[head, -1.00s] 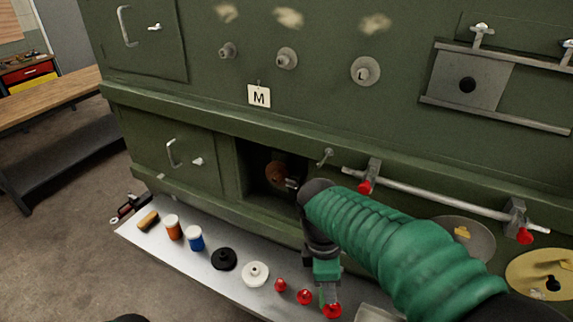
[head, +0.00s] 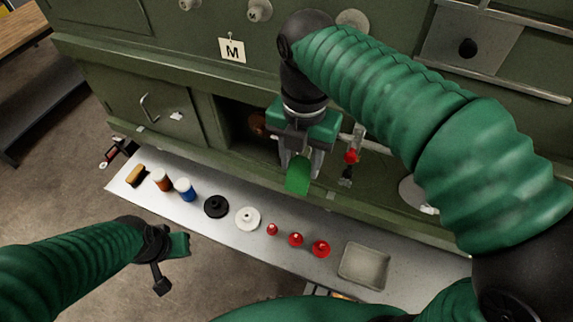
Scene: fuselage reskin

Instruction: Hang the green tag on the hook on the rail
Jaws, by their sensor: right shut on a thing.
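The green tag (head: 298,175) hangs down between the fingers of my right gripper (head: 300,160), which is shut on it. The tag is above the back edge of the metal shelf, in front of the green panel. The rail is mostly hidden behind my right arm and gripper; only its left bracket (head: 358,136) with a red piece (head: 351,156) shows, just right of the gripper. I cannot make out the hook. My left gripper (head: 172,262) is low at the left, in front of the shelf and apart from it; its jaws are not clear.
The shelf (head: 320,210) carries a brush, an orange jar, a blue jar (head: 185,189), a black disc, a white disc (head: 248,219), red knobs (head: 320,249) and a grey tray (head: 364,266). A dark recess (head: 235,125) opens left of my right gripper. An M card (head: 232,50) hangs above.

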